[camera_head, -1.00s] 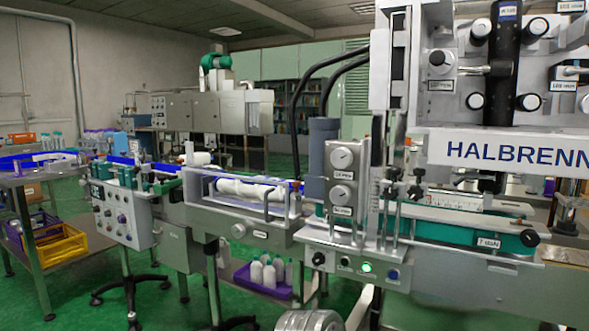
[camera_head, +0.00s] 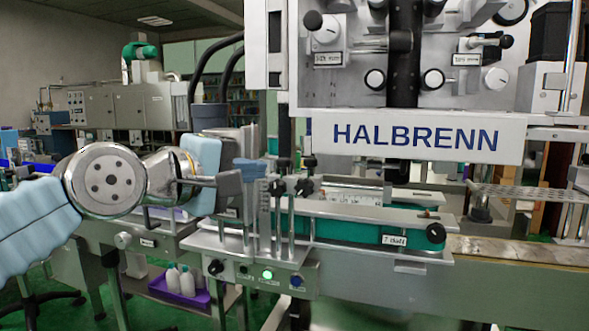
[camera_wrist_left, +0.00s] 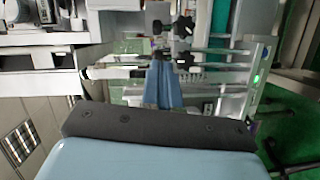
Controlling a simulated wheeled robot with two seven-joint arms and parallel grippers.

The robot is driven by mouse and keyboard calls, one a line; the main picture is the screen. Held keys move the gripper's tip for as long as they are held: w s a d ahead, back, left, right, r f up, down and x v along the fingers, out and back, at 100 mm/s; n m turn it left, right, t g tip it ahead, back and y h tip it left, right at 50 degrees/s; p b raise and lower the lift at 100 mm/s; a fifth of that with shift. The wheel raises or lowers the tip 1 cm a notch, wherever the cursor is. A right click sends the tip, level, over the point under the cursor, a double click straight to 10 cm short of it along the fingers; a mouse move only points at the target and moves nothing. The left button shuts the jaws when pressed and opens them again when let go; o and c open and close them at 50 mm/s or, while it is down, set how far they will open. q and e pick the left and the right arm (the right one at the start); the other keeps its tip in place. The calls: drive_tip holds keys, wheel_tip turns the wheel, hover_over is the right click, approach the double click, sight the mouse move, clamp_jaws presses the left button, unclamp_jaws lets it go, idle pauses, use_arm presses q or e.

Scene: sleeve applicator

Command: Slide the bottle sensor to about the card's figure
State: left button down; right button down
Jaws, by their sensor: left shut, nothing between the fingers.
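My left gripper (camera_head: 250,168) comes in from the left, with its blue fingertips together beside upright posts on the front of the labelling machine. In the left wrist view, its blue fingers (camera_wrist_left: 164,84) are shut and empty, pointing at black knobs (camera_wrist_left: 184,28) on a metal bracket. In the head view, black knobs (camera_head: 303,187) sit on those posts just right of the fingertips. I cannot tell which of these parts is the bottle sensor, or whether the fingers touch any. A white strip with fine marks (camera_head: 352,197) lies behind. No card's figure is readable.
The white HALBRENN panel (camera_head: 415,136) overhangs the conveyor. A green rail (camera_head: 360,232) with a black end knob (camera_head: 436,233) runs right of the posts. A control panel with a lit green button (camera_head: 267,275) is below. A purple crate of bottles (camera_head: 180,289) stands lower left.

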sight(289, 162)
use_arm(q)
drive_tip(key=x, duration=0.3)
drive_tip(key=p+x, duration=0.1)
drive_tip(key=x, duration=0.5)
drive_tip(key=shift+w+d+r, duration=0.2)
drive_tip(key=shift+w+r, duration=0.05)
drive_tip(key=shift+r, duration=0.05)
